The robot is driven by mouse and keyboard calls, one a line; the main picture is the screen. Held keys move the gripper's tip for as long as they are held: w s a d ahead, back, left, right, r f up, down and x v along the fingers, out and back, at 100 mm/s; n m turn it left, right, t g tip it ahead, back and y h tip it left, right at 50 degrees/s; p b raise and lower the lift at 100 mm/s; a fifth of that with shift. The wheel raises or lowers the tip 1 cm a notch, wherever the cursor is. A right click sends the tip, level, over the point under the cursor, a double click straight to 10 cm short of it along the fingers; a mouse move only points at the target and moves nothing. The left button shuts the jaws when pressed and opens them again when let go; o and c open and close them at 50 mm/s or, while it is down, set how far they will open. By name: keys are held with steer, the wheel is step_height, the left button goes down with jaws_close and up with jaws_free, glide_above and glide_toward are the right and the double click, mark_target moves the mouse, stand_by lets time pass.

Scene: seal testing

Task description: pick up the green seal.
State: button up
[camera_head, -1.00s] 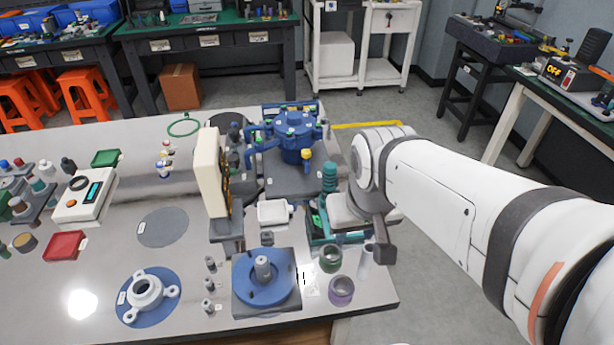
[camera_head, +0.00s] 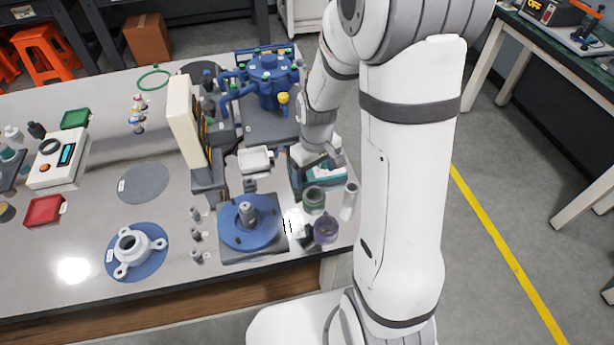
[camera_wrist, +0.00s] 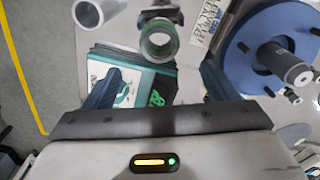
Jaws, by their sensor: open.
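A short dark green ring (camera_head: 313,197), which looks like the green seal, stands on the table's front right part. In the wrist view the ring (camera_wrist: 158,41) is beyond the fingertips, near the top middle, with its hole facing up. My gripper (camera_wrist: 158,85) is open and empty, its two dark fingers apart over a teal box with papers or cards (camera_wrist: 135,75). In the head view my gripper (camera_head: 312,163) is just behind the ring, above that box; its fingertips are hard to make out there. A thin green hoop (camera_head: 155,80) lies at the back left.
A purple ring (camera_head: 325,230) and a white tube (camera_head: 348,201) stand close to the green ring. A blue round fixture with a post (camera_head: 249,225) is to its left. A tall cream panel (camera_head: 187,125) and a blue valve assembly (camera_head: 270,80) stand behind.

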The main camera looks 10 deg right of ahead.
mark_target(314, 194)
steer(key=shift+w+f, duration=0.1)
steer(key=shift+f, duration=5)
steer(key=shift+c, duration=0.3)
steer(key=c, duration=1.1)
